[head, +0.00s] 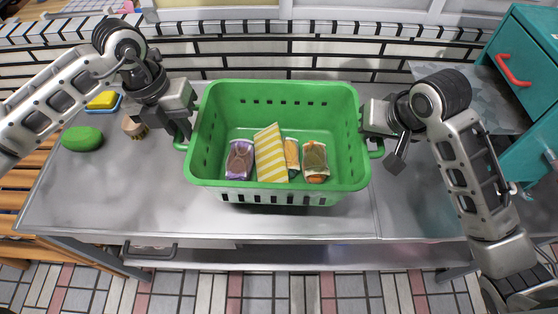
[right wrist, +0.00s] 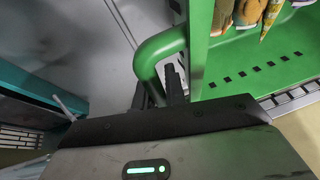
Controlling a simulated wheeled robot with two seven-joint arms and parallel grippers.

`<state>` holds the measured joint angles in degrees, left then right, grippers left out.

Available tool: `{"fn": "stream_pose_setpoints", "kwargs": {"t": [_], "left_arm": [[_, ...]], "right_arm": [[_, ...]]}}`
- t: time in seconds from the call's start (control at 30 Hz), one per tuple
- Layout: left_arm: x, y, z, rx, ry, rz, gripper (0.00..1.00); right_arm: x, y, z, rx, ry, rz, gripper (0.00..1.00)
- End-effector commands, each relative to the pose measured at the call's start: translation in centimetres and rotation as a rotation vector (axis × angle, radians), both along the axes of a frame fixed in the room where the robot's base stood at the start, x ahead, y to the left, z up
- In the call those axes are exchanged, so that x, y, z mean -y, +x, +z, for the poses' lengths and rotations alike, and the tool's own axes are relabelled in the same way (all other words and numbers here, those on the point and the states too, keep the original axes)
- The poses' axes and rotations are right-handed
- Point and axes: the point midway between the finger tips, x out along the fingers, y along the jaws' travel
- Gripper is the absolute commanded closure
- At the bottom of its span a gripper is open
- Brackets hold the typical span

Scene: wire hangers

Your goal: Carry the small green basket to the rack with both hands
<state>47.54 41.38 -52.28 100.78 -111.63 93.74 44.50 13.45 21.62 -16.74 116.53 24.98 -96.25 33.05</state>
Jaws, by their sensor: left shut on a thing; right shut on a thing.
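The green basket (head: 280,192) is in the middle of the head view, over the metal table, with several packets inside, among them a yellow striped one (head: 269,153). My left gripper (head: 184,132) is shut on the basket's left handle. My right gripper (head: 372,132) is shut on the right handle. In the right wrist view the green handle loop (right wrist: 152,58) passes between the fingers of my right gripper (right wrist: 168,88), beside the basket wall (right wrist: 255,65). I cannot tell whether the basket's base touches the table.
The metal table (head: 110,200) has a green oval sponge-like item (head: 82,138), a yellow sponge (head: 103,100) and a small wooden-topped brush (head: 134,127) at left. A teal cabinet (head: 525,70) stands at right. A tiled wall is behind. The table front is clear.

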Motion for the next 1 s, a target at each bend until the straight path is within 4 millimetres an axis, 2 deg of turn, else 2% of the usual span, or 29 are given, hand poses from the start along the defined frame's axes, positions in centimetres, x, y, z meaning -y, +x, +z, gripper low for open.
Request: {"fn": "stream_pose_setpoints", "kwargs": {"t": [0.3,0.47,1.0], "left_arm": [[0.0,0.1,0.1,0.002,0.000,0.001,1.00],[0.0,0.2,0.8,0.003,0.001,0.001,1.00],[0.0,1.7,7.7,0.004,0.000,0.001,1.00]], "right_arm": [[0.0,0.1,0.1,0.002,-0.001,-0.001,1.00],[0.0,0.3,0.9,0.004,0.000,-0.001,1.00],[0.0,1.7,7.7,0.006,0.000,-0.001,1.00]]}}
